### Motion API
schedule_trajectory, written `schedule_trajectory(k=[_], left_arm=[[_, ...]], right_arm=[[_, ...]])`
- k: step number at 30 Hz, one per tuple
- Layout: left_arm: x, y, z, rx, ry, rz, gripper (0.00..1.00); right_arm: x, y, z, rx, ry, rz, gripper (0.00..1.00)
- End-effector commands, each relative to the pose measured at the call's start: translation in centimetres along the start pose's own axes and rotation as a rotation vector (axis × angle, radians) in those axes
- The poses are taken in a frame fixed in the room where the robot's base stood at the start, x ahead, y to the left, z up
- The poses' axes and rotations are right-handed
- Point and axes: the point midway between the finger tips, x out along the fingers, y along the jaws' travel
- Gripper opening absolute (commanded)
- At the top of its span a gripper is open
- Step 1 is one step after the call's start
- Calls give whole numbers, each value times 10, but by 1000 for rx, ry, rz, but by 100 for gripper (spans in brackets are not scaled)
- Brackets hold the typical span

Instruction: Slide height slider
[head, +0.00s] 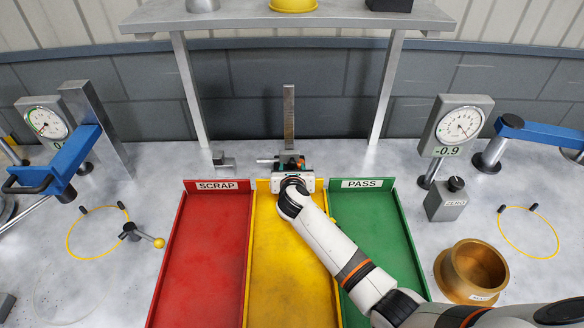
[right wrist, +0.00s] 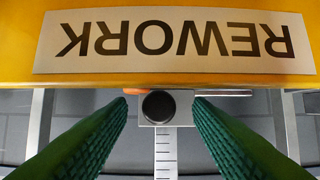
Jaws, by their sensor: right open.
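The height gauge stands behind the yellow REWORK tray, with an upright ruled scale (head: 289,112) and a slider block (head: 289,159) low on it. In the right wrist view the ruled scale (right wrist: 165,153) shows below a round black knob (right wrist: 158,106) on a pale block. My right gripper (head: 293,183) is at the back end of the yellow tray, close in front of the slider, and partly hides it. Its green fingers are open in the right wrist view, one on each side of the knob, with gaps visible. My left gripper is not in view.
The red SCRAP tray (head: 204,255), yellow tray (head: 291,255) and green PASS tray (head: 374,235) lie side by side. A shelf (head: 240,18) stands above. A dial gauge (head: 459,124) and brass bowl (head: 472,272) are at right, a blue-armed fixture (head: 60,165) at left.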

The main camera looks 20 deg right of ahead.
Motion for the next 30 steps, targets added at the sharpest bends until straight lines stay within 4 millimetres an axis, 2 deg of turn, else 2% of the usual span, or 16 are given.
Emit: schedule_trajectory(k=[4, 13, 14, 22, 27, 30], left_arm=[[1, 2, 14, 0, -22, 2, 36], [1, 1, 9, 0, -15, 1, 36], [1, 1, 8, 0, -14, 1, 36], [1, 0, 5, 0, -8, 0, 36], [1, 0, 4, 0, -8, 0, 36], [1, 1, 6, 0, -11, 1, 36]], right_arm=[[10, 0, 0, 0, -1, -1, 46], [12, 0, 0, 0, -1, -1, 46], [12, 0, 0, 0, -1, -1, 45], [12, 0, 0, 0, -1, -1, 0], [12, 0, 0, 0, -1, -1, 0], [18, -3, -8, -1, 2, -2, 0]])
